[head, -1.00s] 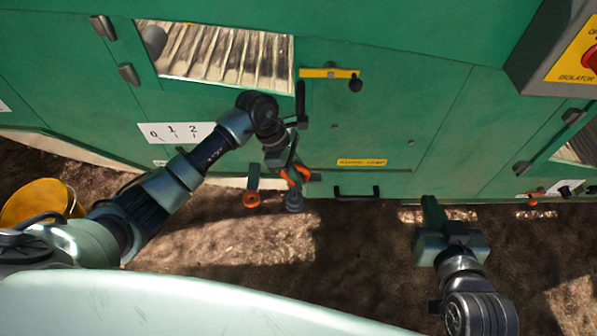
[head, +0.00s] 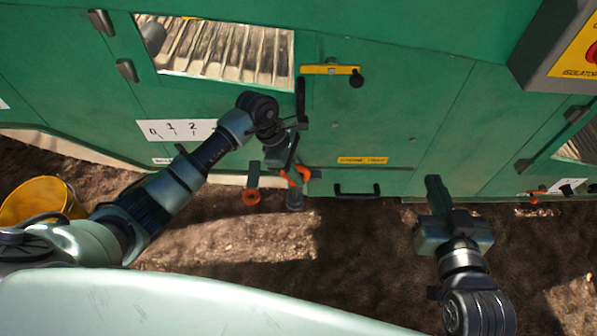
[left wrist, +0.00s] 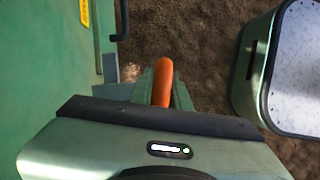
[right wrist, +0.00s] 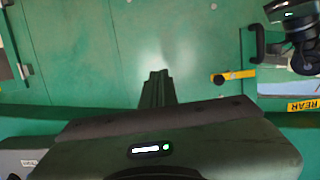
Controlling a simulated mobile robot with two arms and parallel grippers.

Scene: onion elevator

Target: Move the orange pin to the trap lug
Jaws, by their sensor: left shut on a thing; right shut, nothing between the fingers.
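The orange pin (left wrist: 163,80) is between the fingers of my left gripper (left wrist: 162,95), which is shut on it. In the head view, orange (head: 294,176) shows at my left gripper (head: 292,182), low in front of the green panel. Its far end is hidden. A second orange ring (head: 251,196) hangs just to the left under a dark piece. A small grey piece (head: 295,200) shows right below my left gripper; I cannot tell whether it is the trap lug. My right gripper (head: 435,190) is shut and empty, in front of the panel's lower edge at right.
A yellow latch bar with a black knob (head: 332,71) is on the panel. A black handle (head: 357,190) sits low on it. A grey isolator box (head: 560,50) juts out at upper right. A yellow bucket (head: 40,200) stands at left. Bare ground (head: 350,250) lies between my arms.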

